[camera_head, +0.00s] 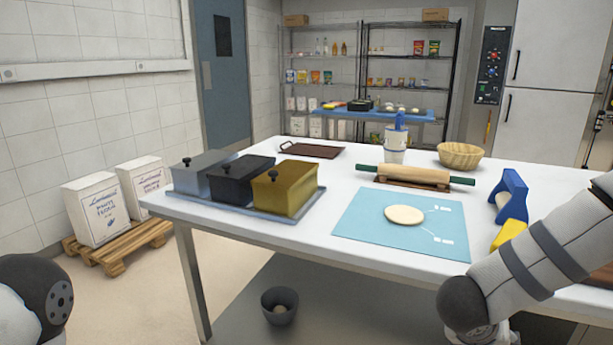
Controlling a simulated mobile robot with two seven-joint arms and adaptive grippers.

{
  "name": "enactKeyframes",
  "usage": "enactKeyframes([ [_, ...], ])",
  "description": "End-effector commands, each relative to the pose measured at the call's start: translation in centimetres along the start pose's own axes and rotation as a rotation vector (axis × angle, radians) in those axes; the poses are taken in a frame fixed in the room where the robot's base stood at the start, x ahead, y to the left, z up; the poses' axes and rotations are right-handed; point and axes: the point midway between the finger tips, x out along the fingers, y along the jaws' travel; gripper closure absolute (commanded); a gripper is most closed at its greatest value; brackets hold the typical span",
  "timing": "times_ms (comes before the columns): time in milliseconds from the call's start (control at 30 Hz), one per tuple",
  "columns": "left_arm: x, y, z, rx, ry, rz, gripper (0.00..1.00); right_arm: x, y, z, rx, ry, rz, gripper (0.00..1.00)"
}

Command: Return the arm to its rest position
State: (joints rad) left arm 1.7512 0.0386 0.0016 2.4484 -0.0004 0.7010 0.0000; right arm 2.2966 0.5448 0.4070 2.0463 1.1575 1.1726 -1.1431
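My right arm (530,265) comes in from the right edge, over the front right of the white table (300,235). Its gripper is out of the picture or hidden. My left arm (35,295) shows only as a rounded dark and grey joint at the lower left corner, clear of the table. Its gripper is not in view. I cannot tell whether either hand holds anything.
A blue mat (365,230) with a round dough piece (404,215), a rolling pin (415,174), a basket (460,155), three lidded boxes (237,184) and a blue-handled tool (512,195) are on the table. A dark bowl (280,305) is below. Flour sacks (97,208) stand left.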

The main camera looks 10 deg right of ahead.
Motion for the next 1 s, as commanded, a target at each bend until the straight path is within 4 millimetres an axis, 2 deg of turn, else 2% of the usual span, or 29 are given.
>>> enactKeyframes([
  [33, 0.0, -0.1, 0.1, -0.001, -0.001, -0.001, 0.34, 1.4, -1.8, 3.9, -0.086, 0.026, -0.061, 0.42],
  [67, 0.0, -0.1, 0.1, -0.002, -0.001, -0.001, 0.34, 2.0, -2.8, 6.2, -0.123, 0.029, -0.109, 0.42],
  [100, -0.1, -0.1, 0.1, -0.002, -0.002, -0.001, 0.34, 2.5, -3.8, 9.5, -0.17, 0.012, -0.174, 0.42],
  [167, -0.1, -0.1, 0.1, -0.002, -0.002, -0.001, 0.34, 2.6, -4.7, 14.6, -0.236, -0.045, -0.265, 0.42],
  [200, -0.1, -0.1, 0.1, -0.002, -0.002, -0.002, 0.34, 2.4, -4.9, 18.1, -0.278, -0.101, -0.317, 0.42],
  [300, -0.1, -0.1, 0.1, -0.002, -0.001, -0.001, 0.34, 1.1, -3.9, 26.3, -0.365, -0.271, -0.415, 0.42],
  [400, -0.1, -0.1, 0.1, -0.002, -0.001, -0.001, 0.34, -0.9, -1.7, 32.6, -0.429, -0.439, -0.462, 0.42],
  [433, -0.1, -0.1, 0.1, -0.002, -0.001, -0.001, 0.34, -1.4, -1.1, 33.9, -0.443, -0.481, -0.469, 0.42],
  [500, -0.1, -0.1, 0.1, -0.002, -0.001, -0.001, 0.34, -2.5, 0.2, 36.3, -0.468, -0.558, -0.477, 0.42],
  [600, -0.1, -0.1, 0.1, -0.002, -0.001, -0.001, 0.34, -3.4, 1.3, 37.9, -0.484, -0.617, -0.479, 0.42],
  [1000, -0.1, -0.1, 0.1, -0.002, -0.001, -0.001, 0.34, -3.6, 1.4, 38.2, -0.486, -0.628, -0.48, 0.42],
])
